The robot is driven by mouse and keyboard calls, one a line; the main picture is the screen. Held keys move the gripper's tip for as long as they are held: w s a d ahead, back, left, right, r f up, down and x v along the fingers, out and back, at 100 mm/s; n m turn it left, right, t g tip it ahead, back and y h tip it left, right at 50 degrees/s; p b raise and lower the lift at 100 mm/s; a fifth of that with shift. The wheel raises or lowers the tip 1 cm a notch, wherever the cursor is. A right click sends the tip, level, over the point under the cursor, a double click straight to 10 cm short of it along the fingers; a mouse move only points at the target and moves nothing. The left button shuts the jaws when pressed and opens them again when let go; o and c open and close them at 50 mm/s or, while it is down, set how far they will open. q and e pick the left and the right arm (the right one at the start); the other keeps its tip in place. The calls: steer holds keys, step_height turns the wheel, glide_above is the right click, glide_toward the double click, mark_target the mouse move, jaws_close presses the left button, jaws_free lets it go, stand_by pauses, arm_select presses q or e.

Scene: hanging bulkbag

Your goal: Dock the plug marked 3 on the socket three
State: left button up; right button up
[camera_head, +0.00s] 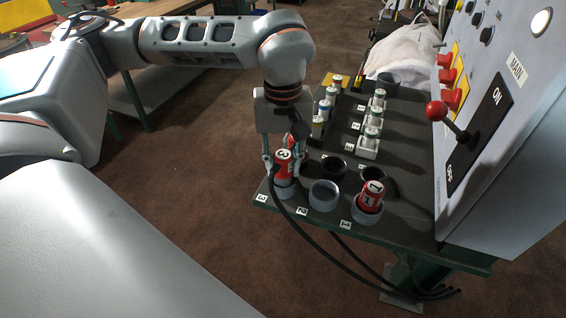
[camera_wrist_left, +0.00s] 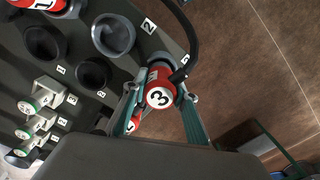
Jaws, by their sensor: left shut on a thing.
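The red plug marked 3 (camera_head: 283,156) stands roughly upright, its lower end at the grey ring holder labelled 3 (camera_head: 284,189) at the table's near left corner. My left gripper (camera_head: 283,168) points down and is shut on this plug. The plug's marked top (camera_wrist_left: 160,96) shows between the fingers in the left wrist view. Another red plug (camera_wrist_left: 133,123) is partly hidden beside the gripper; I cannot tell its seat. Black sockets one (camera_head: 373,180) and two (camera_head: 334,166) look empty. Socket three is hidden behind the gripper. My right gripper is not in view.
A red plug marked 1 (camera_head: 370,196) stands in the grey holder 1. Grey holder 2 (camera_head: 324,195) is empty. Black cables (camera_head: 345,254) hang over the front edge. Several small white connectors (camera_head: 371,134) stand farther back. A grey panel (camera_head: 500,165) with a red-knobbed lever (camera_head: 437,111) borders the right.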

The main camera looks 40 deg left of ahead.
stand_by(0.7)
arm_select(q)
steer(key=shift+f, duration=0.8)
stand_by(0.4)
steer(key=shift+r, duration=0.15)
steer(key=shift+r+p, duration=0.45)
steer(key=shift+r, duration=0.1)
steer(key=shift+r, duration=0.15)
steer(key=shift+p, duration=0.3)
stand_by(0.7)
steer(key=shift+f+b, duration=0.45)
steer(key=shift+f, duration=0.4)
stand_by(0.5)
steer(key=o, duration=0.9)
